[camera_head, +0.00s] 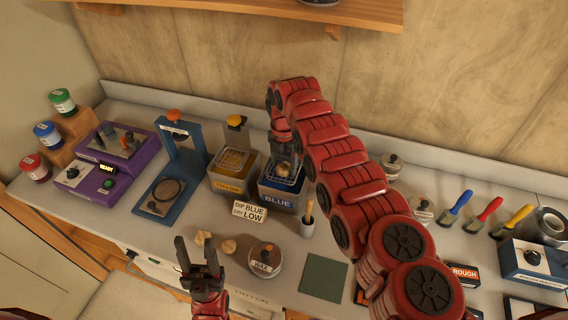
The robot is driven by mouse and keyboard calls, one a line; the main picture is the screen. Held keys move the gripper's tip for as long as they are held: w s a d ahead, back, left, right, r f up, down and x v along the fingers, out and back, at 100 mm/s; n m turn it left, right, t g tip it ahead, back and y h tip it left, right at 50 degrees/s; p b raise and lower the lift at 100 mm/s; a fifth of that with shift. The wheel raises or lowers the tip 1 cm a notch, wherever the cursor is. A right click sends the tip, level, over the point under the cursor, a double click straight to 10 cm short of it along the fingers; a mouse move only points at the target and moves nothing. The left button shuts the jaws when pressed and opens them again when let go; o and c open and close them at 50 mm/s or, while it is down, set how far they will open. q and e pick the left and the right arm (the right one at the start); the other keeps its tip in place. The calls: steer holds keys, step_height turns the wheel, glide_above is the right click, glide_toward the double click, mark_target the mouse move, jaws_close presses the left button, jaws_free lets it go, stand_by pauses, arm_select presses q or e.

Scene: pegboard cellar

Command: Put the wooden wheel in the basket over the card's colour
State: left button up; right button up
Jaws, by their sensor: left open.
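The card (249,211) stands at the counter's front and reads "DIP BLUE" with "LOW" below. Behind it are a tank marked in yellow (228,187) and a tank marked BLUE (278,201), each with a wire basket. A small round wooden piece, seemingly the wooden wheel (284,166), shows at the blue tank's basket (289,181), just below my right gripper (283,152). Its fingers are small and partly hidden, so I cannot tell whether they touch it. My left gripper (198,257) is open and empty near the counter's front edge.
Wooden pieces (229,246) lie beside the WAX tin (265,260). A blue press (178,165) and purple device (103,160) stand left. A green mat (324,277) lies flat in front.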

mark_target(283, 166)
steer(key=shift+r, duration=0.15)
step_height(283, 166, up, 8)
steer(key=shift+a+r+b, duration=0.1)
steer(key=shift+r+b, duration=0.05)
steer(key=shift+b, duration=0.95)
step_height(283, 166, up, 4)
steer(key=p, duration=0.2)
steer(key=shift+p, duration=0.4)
